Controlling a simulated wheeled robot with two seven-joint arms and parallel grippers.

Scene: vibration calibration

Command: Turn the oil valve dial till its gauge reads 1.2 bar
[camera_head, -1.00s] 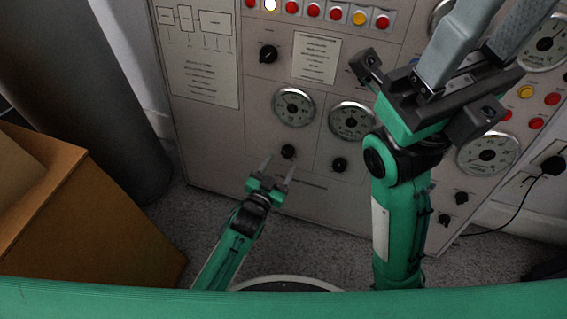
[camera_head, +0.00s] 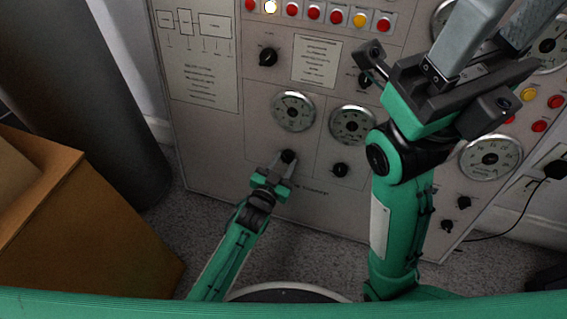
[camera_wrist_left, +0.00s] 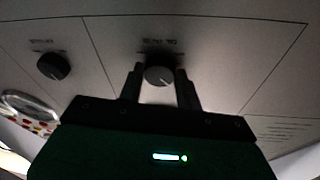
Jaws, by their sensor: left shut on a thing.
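The oil valve dial (camera_head: 288,156) is a small black knob low on the grey panel, below a round gauge (camera_head: 293,111). The gauge's reading is too small to make out. My left gripper (camera_head: 283,163) is shut on the dial from below. In the left wrist view the dial (camera_wrist_left: 159,76) sits between the two fingers of the gripper (camera_wrist_left: 160,82), with a pale mark on its face. The small label above it there is upside down and blurred. My right gripper (camera_head: 462,62) is raised in front of the panel at the right; its fingers point up and its tips are out of frame.
A second gauge (camera_head: 352,125) and its knob (camera_head: 340,170) are just to the right. Another knob (camera_head: 268,57) and a row of coloured lamps (camera_head: 314,13) are above. A brown box (camera_head: 95,235) stands at the left. A black plug with a cable (camera_head: 554,169) is at the right.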

